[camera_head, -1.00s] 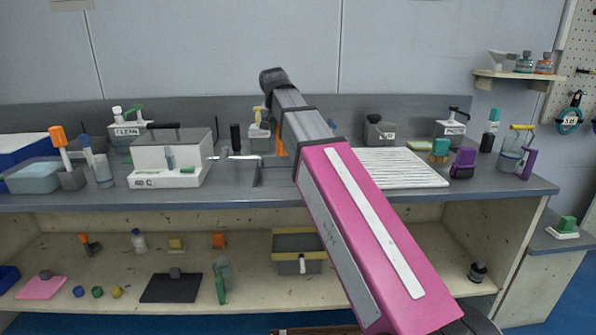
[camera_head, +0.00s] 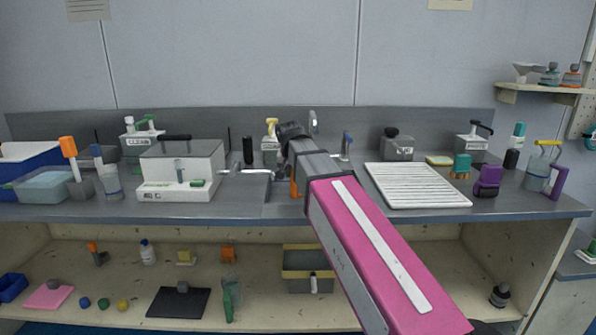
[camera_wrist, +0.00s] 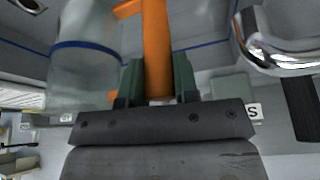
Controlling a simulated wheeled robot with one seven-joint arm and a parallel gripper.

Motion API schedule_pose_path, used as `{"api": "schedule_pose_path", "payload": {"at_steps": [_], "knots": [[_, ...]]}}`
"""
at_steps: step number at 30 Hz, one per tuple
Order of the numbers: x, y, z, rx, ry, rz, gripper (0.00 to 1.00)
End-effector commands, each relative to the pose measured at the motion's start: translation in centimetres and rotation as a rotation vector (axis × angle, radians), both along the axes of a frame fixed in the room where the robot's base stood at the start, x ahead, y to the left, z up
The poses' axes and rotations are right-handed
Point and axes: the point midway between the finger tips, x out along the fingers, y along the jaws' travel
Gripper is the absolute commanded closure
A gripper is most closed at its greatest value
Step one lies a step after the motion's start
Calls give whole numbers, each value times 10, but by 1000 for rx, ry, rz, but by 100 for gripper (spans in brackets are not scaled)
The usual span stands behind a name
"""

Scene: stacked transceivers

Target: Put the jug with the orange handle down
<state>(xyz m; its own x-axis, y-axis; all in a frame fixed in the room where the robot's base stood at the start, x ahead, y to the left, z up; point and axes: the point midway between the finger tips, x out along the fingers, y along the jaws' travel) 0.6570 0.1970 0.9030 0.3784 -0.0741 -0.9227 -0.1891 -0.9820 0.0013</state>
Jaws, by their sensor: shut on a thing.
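The jug (camera_wrist: 85,70) is clear with a blue band, and its orange handle (camera_wrist: 156,50) fills the middle of the wrist view. My gripper (camera_wrist: 158,80) is shut on this handle, with one green finger on each side of it. In the head view a bit of the orange handle (camera_head: 295,188) shows just left of my arm, over the middle of the bench. My arm hides my gripper and most of the jug there. I cannot tell whether the jug's base touches a surface.
A chrome tap (camera_wrist: 275,50) is close on the right in the wrist view. On the grey bench (camera_head: 240,209), a white water bath (camera_head: 180,165) stands to the left and a ribbed white drying rack (camera_head: 415,186) to the right. A yellow-topped bottle (camera_head: 270,145) stands behind.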

Motion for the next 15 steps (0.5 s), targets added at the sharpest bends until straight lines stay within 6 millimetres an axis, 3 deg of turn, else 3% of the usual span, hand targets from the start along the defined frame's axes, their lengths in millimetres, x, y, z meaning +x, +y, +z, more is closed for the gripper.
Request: {"api": "schedule_pose_path", "payload": {"at_steps": [2, 3, 6, 15], "knots": [[-1, 0, -16, -1, 2, 0, 100], [14, -1, -12, 0, -1, -2, 100], [31, -4, -11, 0, -1, -1, 100], [49, -9, -11, 0, 0, -1, 100]]}}
